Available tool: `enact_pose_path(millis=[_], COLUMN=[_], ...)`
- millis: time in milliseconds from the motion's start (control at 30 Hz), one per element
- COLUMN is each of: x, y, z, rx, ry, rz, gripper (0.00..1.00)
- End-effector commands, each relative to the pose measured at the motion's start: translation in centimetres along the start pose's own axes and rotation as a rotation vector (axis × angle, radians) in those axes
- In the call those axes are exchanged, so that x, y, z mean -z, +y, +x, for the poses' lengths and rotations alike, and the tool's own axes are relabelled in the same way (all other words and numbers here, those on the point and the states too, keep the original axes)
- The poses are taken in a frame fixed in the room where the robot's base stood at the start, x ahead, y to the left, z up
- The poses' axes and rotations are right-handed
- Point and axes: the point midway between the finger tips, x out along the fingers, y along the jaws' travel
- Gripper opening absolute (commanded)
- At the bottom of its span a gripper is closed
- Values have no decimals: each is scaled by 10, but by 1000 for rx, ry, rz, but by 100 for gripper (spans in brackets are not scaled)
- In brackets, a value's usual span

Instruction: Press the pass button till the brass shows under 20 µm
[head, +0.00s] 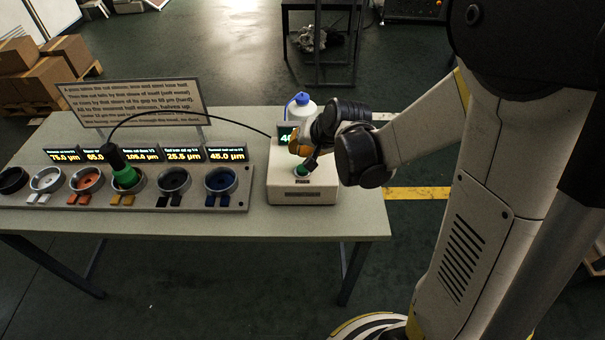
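A pale box (295,190) stands at the right end of the table, with a round green button (302,170) on its top. A small green-lit display (285,135) on it is partly hidden by my arm; its digits seem to begin "40". My gripper (305,162) is pointed down over the button, its dark tip at or just above it; contact and finger opening cannot be told. Lit readouts (155,155) above a row of cups show 75.0, 65-something, 105.0, 25.5 and 45.0 µm. Their labels are too small to tell which is brass.
A grey rack (125,202) holds several coloured cups; a green-and-black tool (123,172) stands in one, with a black cable (195,113) arching right. Behind are a text sign (132,100) and a blue-capped white bottle (301,104). The table front (310,222) is clear.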

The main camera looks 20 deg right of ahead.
Motion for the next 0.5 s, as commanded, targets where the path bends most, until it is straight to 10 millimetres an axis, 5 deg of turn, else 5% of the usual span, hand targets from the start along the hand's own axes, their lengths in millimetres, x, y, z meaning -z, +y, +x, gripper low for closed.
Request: enact_pose_path(millis=[200,500], x=[-12,-13], y=[12,13], z=[23,24], rx=[0,0], ry=[0,0], rz=[0,0], gripper=[0,0])
